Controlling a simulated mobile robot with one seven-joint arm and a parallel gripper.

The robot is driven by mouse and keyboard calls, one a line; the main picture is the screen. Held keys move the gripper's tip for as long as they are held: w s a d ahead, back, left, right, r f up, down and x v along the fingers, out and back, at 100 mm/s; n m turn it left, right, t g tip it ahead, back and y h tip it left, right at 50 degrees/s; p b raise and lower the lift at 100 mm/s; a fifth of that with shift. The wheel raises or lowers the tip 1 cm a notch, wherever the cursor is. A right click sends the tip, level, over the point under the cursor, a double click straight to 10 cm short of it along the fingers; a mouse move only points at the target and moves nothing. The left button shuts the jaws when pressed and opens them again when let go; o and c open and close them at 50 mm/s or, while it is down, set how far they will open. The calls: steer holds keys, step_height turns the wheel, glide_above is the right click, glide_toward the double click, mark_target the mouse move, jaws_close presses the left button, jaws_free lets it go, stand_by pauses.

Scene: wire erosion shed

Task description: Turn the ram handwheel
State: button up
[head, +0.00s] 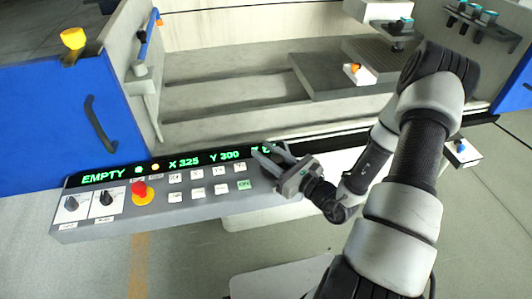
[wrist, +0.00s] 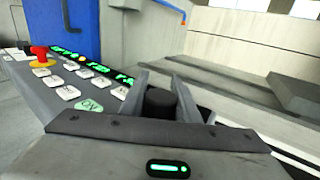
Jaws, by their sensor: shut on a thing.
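My gripper (head: 268,155) is at the right end of the control panel (head: 160,212), with its fingers pointing at the panel. In the wrist view my gripper (wrist: 162,98) has its two fingers on either side of a dark, round, knob-like part (wrist: 160,102), which I take to be the ram handwheel. The fingers are shut on it. Its lower part is hidden by the gripper body, and in the head view the fingers cover it.
The panel carries a red stop button (head: 140,190), two black rotary knobs, several white keys and a green display reading EMPTY, X 325, Y 300. An open machine tank (head: 220,95) lies behind it. A blue door (head: 40,125) stands at left. Grey floor is clear in front.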

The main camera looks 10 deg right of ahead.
stand_by(0.3)
steer(key=o, duration=1)
steer(key=shift+o, duration=0.2)
steer(key=v, duration=1.7)
steer(key=shift+s, duration=0.2)
